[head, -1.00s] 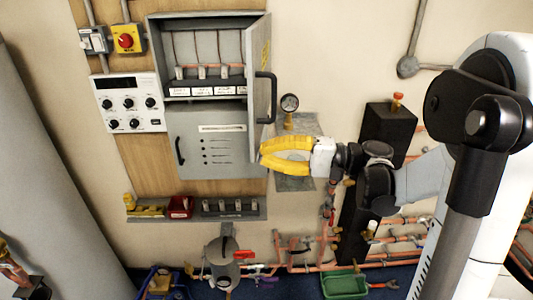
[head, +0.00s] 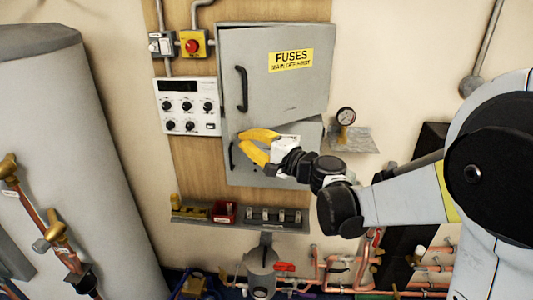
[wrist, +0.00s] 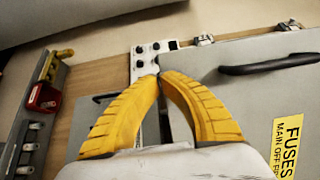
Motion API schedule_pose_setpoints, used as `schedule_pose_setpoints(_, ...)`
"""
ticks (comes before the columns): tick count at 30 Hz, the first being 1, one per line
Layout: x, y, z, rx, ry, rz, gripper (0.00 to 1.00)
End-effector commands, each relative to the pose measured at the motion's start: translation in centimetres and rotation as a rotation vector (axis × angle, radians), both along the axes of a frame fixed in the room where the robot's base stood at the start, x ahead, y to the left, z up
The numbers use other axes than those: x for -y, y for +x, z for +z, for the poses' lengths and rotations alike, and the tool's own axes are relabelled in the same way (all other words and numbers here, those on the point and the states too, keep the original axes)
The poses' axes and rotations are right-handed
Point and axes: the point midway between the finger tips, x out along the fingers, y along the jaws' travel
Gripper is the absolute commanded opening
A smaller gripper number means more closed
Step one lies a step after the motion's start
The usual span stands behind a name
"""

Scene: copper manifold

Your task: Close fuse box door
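The fuse box door (head: 285,95) is a grey panel with a yellow "FUSES" label (head: 291,60) and a black handle (head: 242,89) on its left side. In the head view it covers the upper compartment, hiding the fuses; I cannot tell whether it sits flush. My gripper (head: 240,140), with yellow fingers, is just below the door's lower edge, in front of the lower grey panel (head: 285,178). In the wrist view, the fingertips (wrist: 159,76) meet near a corner of the door (wrist: 230,80), with nothing visible between them. I cannot tell whether they touch it.
A white control panel with knobs (head: 189,106) and a red switch on a yellow box (head: 193,45) are left of the door. A shelf (head: 240,223) runs below. A grey tank (head: 60,140) stands left.

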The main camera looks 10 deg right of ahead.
Motion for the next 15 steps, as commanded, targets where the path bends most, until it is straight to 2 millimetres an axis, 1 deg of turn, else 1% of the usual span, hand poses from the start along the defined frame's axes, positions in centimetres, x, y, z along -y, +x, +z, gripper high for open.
schedule_pose_setpoints(1, -1.1, 1.2, -0.1, 0.0, 0.0, -0.034, 0.0)
schedule_pose_setpoints(6, -3.2, 6.0, -0.1, 0.0, 0.0, -0.193, 0.0)
schedule_pose_setpoints(10, -4.1, 9.8, -0.1, 0.0, 0.0, -0.315, 0.0)
schedule_pose_setpoints(12, -4.0, 11.9, -0.1, 0.0, 0.0, -0.323, 0.0)
schedule_pose_setpoints(15, -4.2, 14.4, -0.1, 0.0, 0.0, -0.322, 0.0)
